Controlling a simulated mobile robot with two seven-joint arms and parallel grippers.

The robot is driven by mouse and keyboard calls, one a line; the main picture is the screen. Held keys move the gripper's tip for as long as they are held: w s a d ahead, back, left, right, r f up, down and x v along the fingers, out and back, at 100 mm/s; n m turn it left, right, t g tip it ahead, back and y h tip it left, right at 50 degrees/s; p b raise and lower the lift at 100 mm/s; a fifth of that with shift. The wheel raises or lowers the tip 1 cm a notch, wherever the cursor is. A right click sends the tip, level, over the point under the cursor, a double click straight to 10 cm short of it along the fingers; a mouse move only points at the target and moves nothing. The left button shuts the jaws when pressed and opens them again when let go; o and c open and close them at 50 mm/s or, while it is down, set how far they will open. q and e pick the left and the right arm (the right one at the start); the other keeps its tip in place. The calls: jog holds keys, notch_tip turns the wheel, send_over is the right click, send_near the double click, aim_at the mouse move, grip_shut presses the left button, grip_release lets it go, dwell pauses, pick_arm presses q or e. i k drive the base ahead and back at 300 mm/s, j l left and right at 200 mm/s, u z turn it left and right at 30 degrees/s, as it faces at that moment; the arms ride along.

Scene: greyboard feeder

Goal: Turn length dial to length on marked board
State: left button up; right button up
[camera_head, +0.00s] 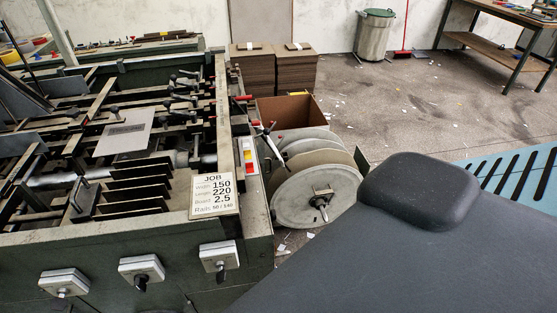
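A white job card (214,194) lies on the front right corner of the feeder (120,235). It reads JOB, Width 150, Length 220, Board 2.5, with a small Rails line below. A light grey board (122,139) lies on the feeder's bars and carries a dark mark too small to read. Three grey boxes with dark knobs are on the front face: a left dial (64,283), a middle dial (141,270) and a right dial (220,258). Their labels and scales are not readable, so I cannot tell which sets length. Neither gripper is in view.
Large grey discs (316,190) with a central handle stand right of the feeder, near an open cardboard box (292,111). Brown board stacks (253,72) stand behind. A dark grey rounded body, probably mine, covers the lower right. Scraps litter the open floor (400,110).

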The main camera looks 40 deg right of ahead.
aim_at(273, 214)
jog(key=l, duration=1.7)
